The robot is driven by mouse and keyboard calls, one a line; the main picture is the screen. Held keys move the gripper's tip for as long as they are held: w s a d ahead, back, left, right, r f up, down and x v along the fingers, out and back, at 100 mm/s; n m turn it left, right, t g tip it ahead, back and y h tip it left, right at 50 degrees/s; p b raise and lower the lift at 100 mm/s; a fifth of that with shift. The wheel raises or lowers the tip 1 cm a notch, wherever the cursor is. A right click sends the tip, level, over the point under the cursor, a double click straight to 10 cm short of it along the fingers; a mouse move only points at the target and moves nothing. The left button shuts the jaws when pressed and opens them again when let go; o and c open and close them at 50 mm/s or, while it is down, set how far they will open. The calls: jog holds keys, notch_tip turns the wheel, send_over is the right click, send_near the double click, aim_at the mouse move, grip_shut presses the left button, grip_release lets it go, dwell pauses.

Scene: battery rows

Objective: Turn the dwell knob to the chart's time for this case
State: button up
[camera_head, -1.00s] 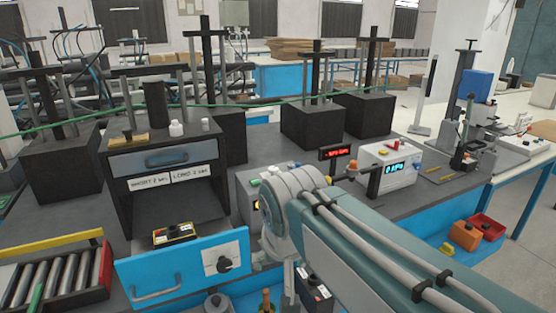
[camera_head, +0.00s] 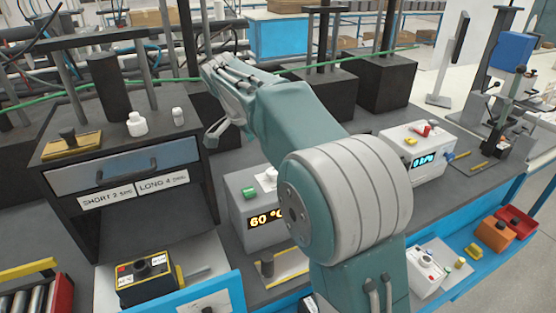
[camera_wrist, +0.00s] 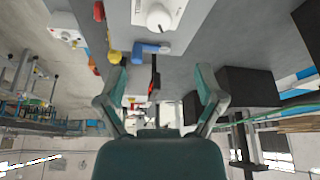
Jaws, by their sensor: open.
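A chart of two white labels (camera_head: 136,191) on the black cabinet reads SHORT and LONG; the numbers look like 2 and 4 min. A black case (camera_head: 146,273) with a yellow edge lies on the tray below. A grey box (camera_head: 262,222) shows 60 °C, with a green button and a white part on top. In the wrist view a white round knob (camera_wrist: 158,18) sits on a pale panel; I cannot tell whether it is the dwell knob or read its setting. My gripper (camera_wrist: 159,72) is open and empty, apart from the knob. In the head view my arm partly hides it.
A white box with a blue display (camera_head: 420,162) stands right of my arm. A blue front panel (camera_head: 220,293) is below the tray. Orange (camera_head: 495,233) and red (camera_head: 516,221) bins are at right. Black blocks with posts (camera_head: 388,85) stand behind.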

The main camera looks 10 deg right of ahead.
jog(key=x, duration=1)
jog(key=shift+f, duration=0.35)
jog(key=shift+a, duration=0.15)
jog(key=shift+s, duration=0.1)
jog(key=c, duration=1.1)
